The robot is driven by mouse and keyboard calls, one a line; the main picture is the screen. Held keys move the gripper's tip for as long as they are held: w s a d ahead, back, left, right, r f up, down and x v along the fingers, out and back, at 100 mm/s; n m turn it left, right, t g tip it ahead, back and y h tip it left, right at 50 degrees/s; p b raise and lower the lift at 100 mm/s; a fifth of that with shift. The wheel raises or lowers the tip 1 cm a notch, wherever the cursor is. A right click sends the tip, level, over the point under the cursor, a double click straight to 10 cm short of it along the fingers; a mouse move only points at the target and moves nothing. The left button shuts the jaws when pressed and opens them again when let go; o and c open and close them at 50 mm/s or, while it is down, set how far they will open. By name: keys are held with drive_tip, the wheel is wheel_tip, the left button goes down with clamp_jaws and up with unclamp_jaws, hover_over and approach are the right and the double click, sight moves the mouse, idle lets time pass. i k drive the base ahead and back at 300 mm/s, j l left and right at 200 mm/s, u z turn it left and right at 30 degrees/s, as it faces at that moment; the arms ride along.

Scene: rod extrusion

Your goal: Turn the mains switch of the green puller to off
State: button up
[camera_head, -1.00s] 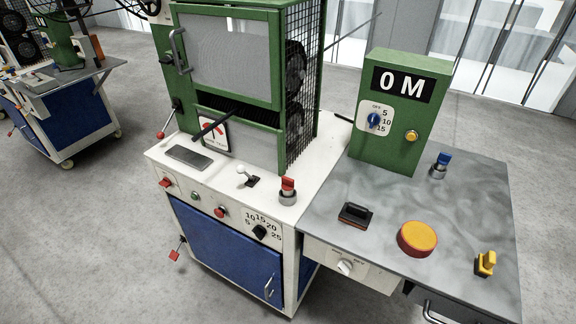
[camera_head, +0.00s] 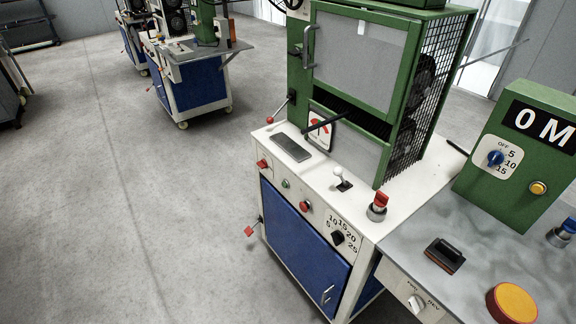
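The green puller (camera_head: 372,60) stands on a white cabinet with blue doors, right of centre in the head view. A red-topped switch (camera_head: 378,203) and a white lever (camera_head: 341,178) stand on the white top. I cannot tell which of these is the mains switch. My gripper is not in view.
A grey side table (camera_head: 400,247) at the right holds a green box (camera_head: 522,155) reading "0 M", a black switch (camera_head: 444,254) and a yellow button (camera_head: 513,301). Another machine on a blue cabinet (camera_head: 197,85) stands behind, left. The floor (camera_head: 120,220) at left is clear.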

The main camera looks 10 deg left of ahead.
sight(262, 164)
drive_tip(key=i+j, duration=0.25)
drive_tip(key=j, duration=0.2)
drive_tip(key=i+j+u, duration=0.1)
drive_tip(key=i+j, duration=0.15)
drive_tip(key=j, duration=0.25)
drive_tip(key=i+j, duration=0.25)
drive_tip(key=j, duration=0.2)
drive_tip(key=i+j, duration=0.3)
drive_tip(key=j, duration=0.15)
drive_tip(key=i+j+u, duration=0.1)
drive_tip(key=i+j, duration=0.15)
drive_tip(key=j, duration=0.2)
drive_tip(key=i+j, duration=0.3)
drive_tip(key=j, duration=0.15)
